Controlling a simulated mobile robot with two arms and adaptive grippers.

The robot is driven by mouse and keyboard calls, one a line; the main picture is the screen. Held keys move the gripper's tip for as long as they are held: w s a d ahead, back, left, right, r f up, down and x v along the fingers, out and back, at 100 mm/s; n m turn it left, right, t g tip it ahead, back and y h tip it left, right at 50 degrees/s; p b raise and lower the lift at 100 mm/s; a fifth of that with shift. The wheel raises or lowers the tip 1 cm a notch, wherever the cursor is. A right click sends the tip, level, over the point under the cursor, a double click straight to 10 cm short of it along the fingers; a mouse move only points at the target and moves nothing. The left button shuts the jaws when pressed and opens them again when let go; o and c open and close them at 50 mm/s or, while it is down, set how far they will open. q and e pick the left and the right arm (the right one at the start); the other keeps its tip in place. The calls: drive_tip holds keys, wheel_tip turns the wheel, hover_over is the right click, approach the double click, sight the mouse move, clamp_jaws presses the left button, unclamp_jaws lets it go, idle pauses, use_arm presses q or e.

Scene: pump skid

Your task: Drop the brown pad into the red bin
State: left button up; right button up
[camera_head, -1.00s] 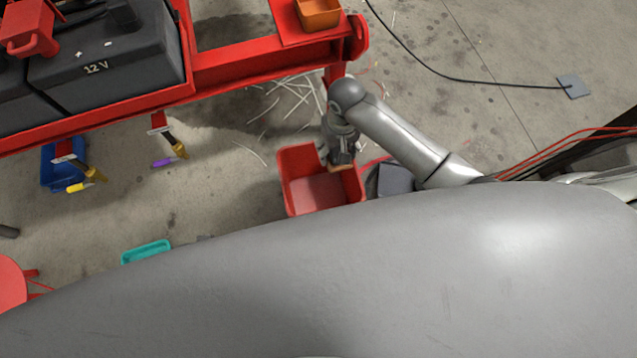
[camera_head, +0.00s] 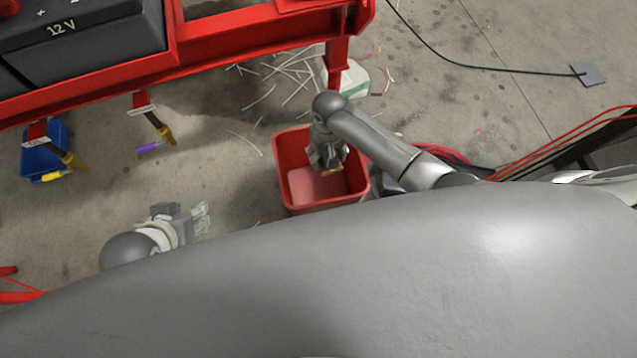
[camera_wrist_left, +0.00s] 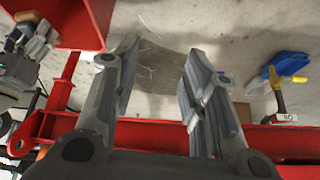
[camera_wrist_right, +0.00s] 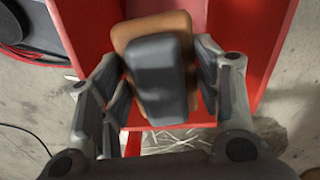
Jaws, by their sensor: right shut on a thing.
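The red bin (camera_head: 281,165) stands on the floor right of the middle in the head view. My right gripper (camera_head: 328,163) is over the bin's opening, shut on the brown pad (camera_head: 333,173). In the right wrist view the pad (camera_wrist_right: 130,36) sits between the fingers, with a dark grey block on its near face. Red bin walls (camera_wrist_right: 272,35) show behind it. My left gripper (camera_head: 203,217) is left of the bin; in the left wrist view its fingers (camera_wrist_left: 158,75) are wide apart with nothing between them.
A red frame (camera_head: 255,45) carrying a black 12 V battery (camera_head: 85,45) runs along the back. A blue bin (camera_head: 40,155) and hanging tools (camera_head: 155,125) are at the left. White strips and a white-green box (camera_head: 350,78) lie behind the bin. A black cable (camera_head: 480,68) crosses the floor.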

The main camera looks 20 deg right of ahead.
drive_tip(key=shift+f+b, duration=0.45)
drive_tip(key=shift+f, duration=0.35)
drive_tip(key=shift+f+b, duration=0.65)
drive_tip(key=shift+b, duration=0.15)
use_arm(q)
drive_tip(key=w+d+r+t+h, duration=0.2)
drive_tip(key=w+d+r+t, duration=0.2)
drive_tip(key=w+r+t, duration=0.5)
drive_tip(key=shift+w+d+r+h, duration=0.4)
drive_tip(key=shift+w+r, duration=0.75)
drive_tip(key=shift+w, duration=0.3)
use_arm(e)
drive_tip(key=shift+f, duration=0.1)
drive_tip(key=o, duration=1.1)
wheel_tip(320, 180, up, 12)
drive_tip(key=shift+r, duration=0.1)
